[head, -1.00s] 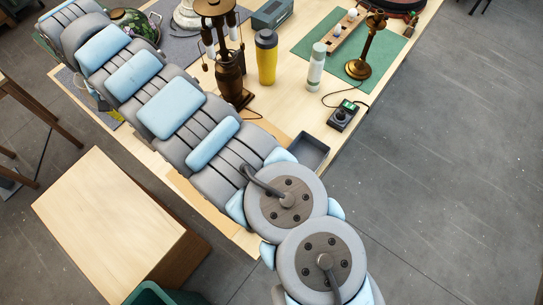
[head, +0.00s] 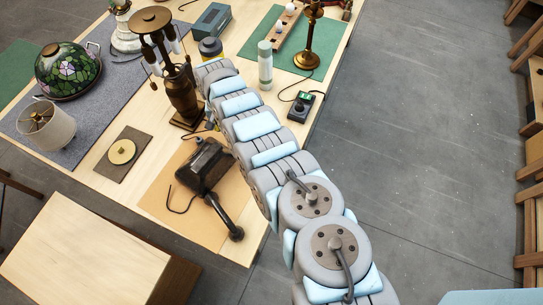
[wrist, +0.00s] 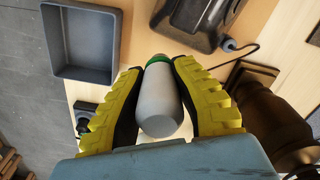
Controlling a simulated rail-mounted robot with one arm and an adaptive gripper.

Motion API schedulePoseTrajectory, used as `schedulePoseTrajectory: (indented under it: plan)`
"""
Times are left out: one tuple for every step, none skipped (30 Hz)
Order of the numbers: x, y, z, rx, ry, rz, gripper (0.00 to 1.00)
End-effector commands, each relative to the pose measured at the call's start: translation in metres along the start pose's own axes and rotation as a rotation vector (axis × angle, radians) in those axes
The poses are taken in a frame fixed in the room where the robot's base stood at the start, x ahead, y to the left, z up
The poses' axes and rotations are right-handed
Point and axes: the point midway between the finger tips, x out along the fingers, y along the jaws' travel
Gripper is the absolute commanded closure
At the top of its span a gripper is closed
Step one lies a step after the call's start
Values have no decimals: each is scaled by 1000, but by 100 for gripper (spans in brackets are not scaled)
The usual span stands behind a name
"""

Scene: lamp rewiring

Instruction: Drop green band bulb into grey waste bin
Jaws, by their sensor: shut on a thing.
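The green band bulb (wrist: 160,103) is pale and rounded, with a green ring near its far end. In the wrist view my gripper (wrist: 157,78) has its yellow ribbed jaws shut on it, one on each side. The bulb hangs above the table. My arm hides the gripper and the bulb in the head view. A grey open-topped box (wrist: 83,76), empty, lies at the upper left of the wrist view, apart from the bulb. I cannot tell whether it is the grey waste bin, and no other grey bin shows.
A dark lamp base (head: 180,92) and a black device (head: 206,166) with a cord stand left of my arm. A stained-glass shade (head: 68,70) and small cream shade (head: 46,124) are farther left.

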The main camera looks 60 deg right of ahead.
Motion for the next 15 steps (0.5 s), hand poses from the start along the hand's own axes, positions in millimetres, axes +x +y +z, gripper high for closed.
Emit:
schedulePoseTrajectory:
  plan:
    - [15, 22, -2, 41, -3, 0, 100]
    - [23, 34, -2, 63, -4, 0, 100]
    - [34, 50, -2, 91, -6, 0, 100]
    - [42, 63, -2, 114, -6, 1, 100]
    - [50, 75, -2, 135, -6, 1, 100]
    - [59, 90, -2, 164, -4, 0, 100]
    - [66, 102, -2, 185, -3, -1, 100]
    - [73, 112, -1, 204, -2, -2, 100]
    - [82, 126, 2, 229, -3, -2, 100]
    - [88, 135, 3, 244, -3, -2, 100]
    - [94, 144, 4, 260, -3, -1, 100]
    - [100, 155, 6, 278, -2, -1, 100]
    - [104, 162, 8, 290, -2, -1, 100]
    - [108, 169, 9, 301, -2, -1, 100]
    - [113, 176, 11, 313, -2, -1, 100]
